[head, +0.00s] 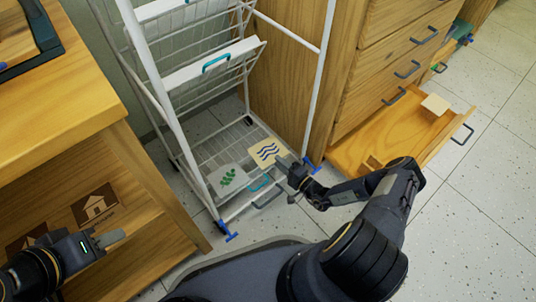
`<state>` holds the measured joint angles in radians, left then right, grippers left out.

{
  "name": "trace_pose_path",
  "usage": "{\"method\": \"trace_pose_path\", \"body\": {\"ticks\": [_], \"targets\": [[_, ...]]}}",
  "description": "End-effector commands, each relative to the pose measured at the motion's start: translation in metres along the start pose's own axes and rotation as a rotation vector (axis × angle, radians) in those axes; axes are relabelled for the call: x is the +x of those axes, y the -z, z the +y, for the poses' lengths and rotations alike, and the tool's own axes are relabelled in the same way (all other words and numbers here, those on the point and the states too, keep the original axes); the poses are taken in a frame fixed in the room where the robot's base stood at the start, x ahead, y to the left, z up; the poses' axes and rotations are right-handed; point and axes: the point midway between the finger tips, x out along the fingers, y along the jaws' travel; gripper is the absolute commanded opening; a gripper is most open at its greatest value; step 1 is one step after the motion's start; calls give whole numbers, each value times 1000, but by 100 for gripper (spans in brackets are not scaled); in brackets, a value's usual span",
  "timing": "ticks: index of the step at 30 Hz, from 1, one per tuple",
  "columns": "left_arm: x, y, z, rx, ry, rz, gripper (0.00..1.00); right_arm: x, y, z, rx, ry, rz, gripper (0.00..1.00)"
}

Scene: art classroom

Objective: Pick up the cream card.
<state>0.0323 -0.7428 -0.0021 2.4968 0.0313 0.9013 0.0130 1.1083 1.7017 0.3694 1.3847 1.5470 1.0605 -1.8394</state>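A cream card with dark blue wavy lines (266,153) is at the low front of the white wire rack, beside a white card with a green leaf (228,181). My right gripper (285,164) is at the wave card's right edge. Its fingertips overlap that edge, and I cannot tell whether they grip it. Another plain cream piece (435,104) lies in the open wooden drawer at the right. My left gripper (112,237) is at the lower left, away from the cards, in front of the wooden shelf. Its finger gap does not show.
The white wire rack (157,88) has upright posts and blue feet close around the cards. An open drawer (375,141) juts out right of the rack, beside my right arm. A wooden table (70,100) stands at left. Speckled floor (490,190) is clear at right.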

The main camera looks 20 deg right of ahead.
Motion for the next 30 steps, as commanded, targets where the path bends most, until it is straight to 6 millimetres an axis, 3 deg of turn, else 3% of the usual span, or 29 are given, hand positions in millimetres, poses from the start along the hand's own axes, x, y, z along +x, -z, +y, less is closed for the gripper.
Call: {"method": "trace_pose_path", "body": {"ticks": [3,10,17,30], "targets": [[4,-2,-2,0,0,0,36,10,0,0,0,1,-1,29],[3,-1,-2,0,0,1,36,11,0,-1,1,0,-1,29],[3,-2,-2,0,0,1,36,11,0,-1,1,0,-1,0],[-1,1,1,0,0,0,36,11,0,-9,1,1,-1,0]]}}
